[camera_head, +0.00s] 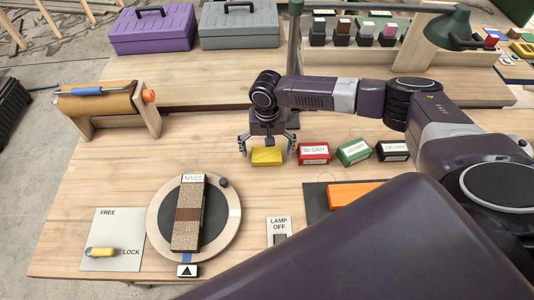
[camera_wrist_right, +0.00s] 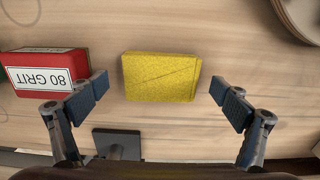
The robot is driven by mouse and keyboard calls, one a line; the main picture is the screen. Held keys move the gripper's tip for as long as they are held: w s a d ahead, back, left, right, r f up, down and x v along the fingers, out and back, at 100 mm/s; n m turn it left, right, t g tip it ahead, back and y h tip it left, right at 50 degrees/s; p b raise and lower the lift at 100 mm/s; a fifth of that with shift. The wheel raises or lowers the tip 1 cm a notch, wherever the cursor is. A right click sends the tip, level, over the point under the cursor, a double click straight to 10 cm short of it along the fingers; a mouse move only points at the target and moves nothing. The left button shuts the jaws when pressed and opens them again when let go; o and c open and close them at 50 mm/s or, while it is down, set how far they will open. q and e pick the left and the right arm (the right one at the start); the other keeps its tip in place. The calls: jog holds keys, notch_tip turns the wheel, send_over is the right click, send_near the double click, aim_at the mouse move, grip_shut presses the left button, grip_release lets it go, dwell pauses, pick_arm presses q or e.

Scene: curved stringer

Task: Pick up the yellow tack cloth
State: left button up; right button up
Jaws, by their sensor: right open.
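The yellow tack cloth (camera_head: 267,156) is a flat yellow block lying on the wooden bench in the head view, left of the red grit block. My right gripper (camera_head: 268,150) points down over it with its fingers spread to either side. In the right wrist view the cloth (camera_wrist_right: 162,77) lies between and slightly beyond the open fingertips (camera_wrist_right: 161,95), with clear space on both sides. Nothing is held. My left gripper is not in view.
A red 80 grit block (camera_head: 314,153) lies close to the right finger; the wrist view shows it (camera_wrist_right: 45,72) beside one fingertip. A green block (camera_head: 353,151) and a black one (camera_head: 392,150) follow. A round turntable (camera_head: 155,222) stands front left; a lamp switch plate (camera_head: 279,226) lies in front.

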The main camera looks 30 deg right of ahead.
aim_at(267, 154)
jog(key=shift+f, duration=0.2)
jog(key=c, duration=1.3)
jog(key=shift+r, duration=0.1)
jog(key=shift+c, duration=0.2)
notch_tip(267, 154, up, 20)
jog(key=b, duration=0.2)
jog(key=shift+b, duration=0.4)
jog(key=o, duration=0.5)
jog(key=shift+c, duration=1.4)
